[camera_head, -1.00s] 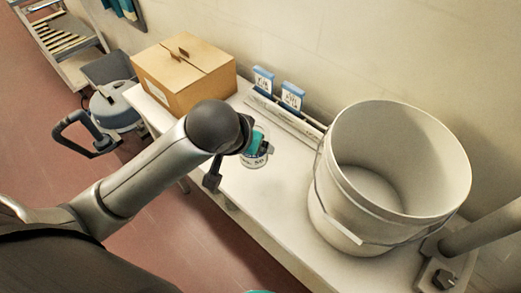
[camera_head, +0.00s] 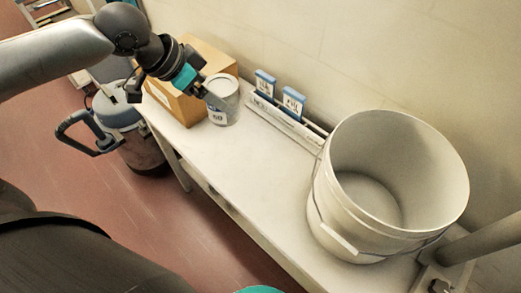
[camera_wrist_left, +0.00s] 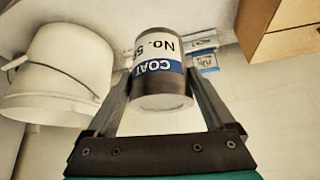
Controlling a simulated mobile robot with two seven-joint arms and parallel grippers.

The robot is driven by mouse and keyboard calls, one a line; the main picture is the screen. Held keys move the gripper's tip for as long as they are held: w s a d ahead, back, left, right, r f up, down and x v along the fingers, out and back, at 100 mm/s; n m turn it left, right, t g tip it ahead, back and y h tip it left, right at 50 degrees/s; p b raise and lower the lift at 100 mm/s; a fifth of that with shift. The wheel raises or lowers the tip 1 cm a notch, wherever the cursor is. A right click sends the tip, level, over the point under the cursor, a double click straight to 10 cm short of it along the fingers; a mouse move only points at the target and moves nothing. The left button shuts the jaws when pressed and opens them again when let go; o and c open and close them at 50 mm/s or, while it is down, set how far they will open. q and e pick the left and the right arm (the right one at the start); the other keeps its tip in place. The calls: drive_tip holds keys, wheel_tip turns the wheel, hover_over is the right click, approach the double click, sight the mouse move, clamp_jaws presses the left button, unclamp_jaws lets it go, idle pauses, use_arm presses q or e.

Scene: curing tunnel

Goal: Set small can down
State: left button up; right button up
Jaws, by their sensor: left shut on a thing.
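The small can (camera_head: 219,116) is a grey cylinder with a white and blue label. It is upright in the head view, at the right side of the cardboard box. My left gripper (camera_head: 214,98) reaches it from the upper left and is shut on it. In the left wrist view the can (camera_wrist_left: 160,72) sits between the two fingers of the gripper (camera_wrist_left: 160,100), its label reading upside down. The can is at or just above the white bench top (camera_head: 235,165); I cannot tell whether its base touches. My right gripper is not in view.
The cardboard box (camera_head: 189,108) stands close left of the can, partly behind my arm. A rack with blue-and-white cards (camera_head: 292,102) lines the wall. A large white bucket (camera_head: 335,215) fills the right end. The bench middle is clear. A grey vacuum-like machine (camera_head: 120,115) stands on the floor.

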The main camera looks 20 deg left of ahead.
use_arm(q)
wheel_tip(320, 180, down, 20)
drive_tip(key=b, duration=0.5)
drive_tip(key=shift+r, duration=0.2)
drive_tip(key=o, duration=1.4)
drive_tip(key=shift+f, duration=0.1)
drive_tip(key=shift+o, duration=0.2)
drive_tip(key=shift+s+a+r, duration=0.1)
drive_tip(key=shift+r, duration=0.15)
drive_tip(key=p+v, duration=0.3)
drive_tip(key=v, duration=0.8)
drive_tip(key=shift+r+p, duration=0.35)
drive_tip(key=shift+s+a, duration=0.1)
drive_tip(key=shift+s, duration=0.05)
